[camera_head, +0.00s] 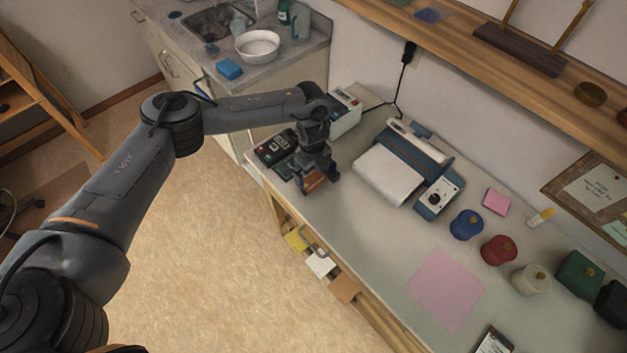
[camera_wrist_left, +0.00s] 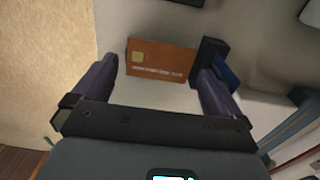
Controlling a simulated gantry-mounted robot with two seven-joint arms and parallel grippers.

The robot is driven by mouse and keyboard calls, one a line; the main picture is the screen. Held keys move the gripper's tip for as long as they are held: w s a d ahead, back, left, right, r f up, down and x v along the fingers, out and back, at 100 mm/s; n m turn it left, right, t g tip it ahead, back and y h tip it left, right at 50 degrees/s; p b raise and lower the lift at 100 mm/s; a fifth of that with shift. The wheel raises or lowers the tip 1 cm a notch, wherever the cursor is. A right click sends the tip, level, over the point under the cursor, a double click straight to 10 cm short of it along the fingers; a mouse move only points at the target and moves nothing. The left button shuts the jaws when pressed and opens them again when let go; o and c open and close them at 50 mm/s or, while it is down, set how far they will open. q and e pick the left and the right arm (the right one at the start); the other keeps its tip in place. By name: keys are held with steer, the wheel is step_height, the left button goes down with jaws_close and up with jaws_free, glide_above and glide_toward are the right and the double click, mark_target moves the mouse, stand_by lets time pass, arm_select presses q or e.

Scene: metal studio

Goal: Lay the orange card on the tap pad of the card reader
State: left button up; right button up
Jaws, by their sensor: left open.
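The orange card (camera_wrist_left: 160,60) has a gold chip and a pale line of print. It shows between the spread fingers of my left gripper (camera_wrist_left: 158,75) in the wrist view, with its right edge by a small dark block (camera_wrist_left: 209,52). My left gripper (camera_head: 317,172) is open over the near left part of the counter. In the head view the card (camera_head: 314,181) is partly hidden below it. A dark device with buttons, seemingly the card reader (camera_head: 273,147), lies just left of the gripper; its tap pad is partly covered by my arm. My right gripper is not in view.
A blue item (camera_wrist_left: 226,72) lies by the dark block. A white and blue machine (camera_head: 400,168) stands right of the gripper, and a pale device (camera_head: 345,112) behind it. Several lidded jars (camera_head: 499,250) stand farther right. The counter's front edge (camera_head: 285,205) is close.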

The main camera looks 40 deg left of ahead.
arm_select(q)
steer(key=shift+f, duration=1)
steer(key=c, duration=0.8)
